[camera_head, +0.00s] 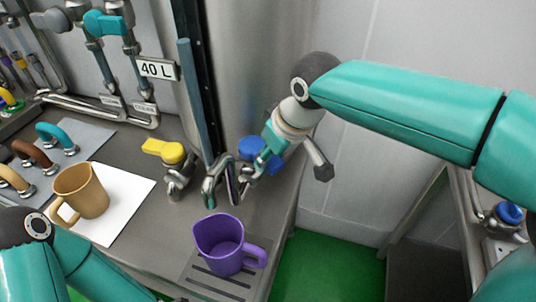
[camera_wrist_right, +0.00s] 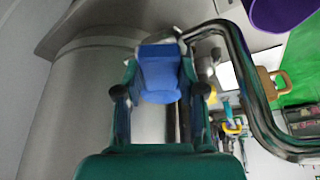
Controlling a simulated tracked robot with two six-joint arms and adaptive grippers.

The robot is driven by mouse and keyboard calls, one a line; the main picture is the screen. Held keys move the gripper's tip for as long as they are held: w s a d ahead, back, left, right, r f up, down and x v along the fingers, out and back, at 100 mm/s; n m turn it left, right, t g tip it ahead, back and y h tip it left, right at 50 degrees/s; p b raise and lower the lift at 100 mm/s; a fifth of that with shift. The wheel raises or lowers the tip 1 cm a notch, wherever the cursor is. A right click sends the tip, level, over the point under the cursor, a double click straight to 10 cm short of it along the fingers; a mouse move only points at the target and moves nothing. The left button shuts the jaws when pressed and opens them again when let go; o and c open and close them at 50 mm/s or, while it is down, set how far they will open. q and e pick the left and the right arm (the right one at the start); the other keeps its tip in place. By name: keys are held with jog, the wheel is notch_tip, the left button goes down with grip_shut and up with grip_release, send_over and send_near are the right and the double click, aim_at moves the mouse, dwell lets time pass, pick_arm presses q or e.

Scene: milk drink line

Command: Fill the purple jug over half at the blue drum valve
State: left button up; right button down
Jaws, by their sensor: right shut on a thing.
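The purple jug (camera_head: 222,232) stands upright on the slotted drip grate (camera_head: 206,284) near the counter's front edge, handle to the right. Its inside looks purple, with no white liquid visible. A bent metal spout (camera_head: 210,182) ends above and behind it; no stream shows. My right gripper (camera_head: 268,150) is shut on the blue valve handle (camera_head: 250,147) at the tall steel drum (camera_head: 245,70). In the right wrist view the blue handle (camera_wrist_right: 160,78) lies between both fingers, and part of the purple jug (camera_wrist_right: 278,12) shows at the top right. My left gripper is out of view.
A yellow-handled valve (camera_head: 165,151) stands left of the blue one. A tan jug (camera_head: 82,192) rests on a white mat (camera_head: 128,190). Several coloured handles lie at the far left. Green floor (camera_head: 325,268) is open right of the counter.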

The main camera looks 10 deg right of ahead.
jog(key=shift+w, duration=0.1)
jog(key=c, duration=0.7)
grip_release()
jog(key=shift+w, duration=0.1)
jog(key=shift+r, duration=0.1)
jog(key=v, duration=1.2)
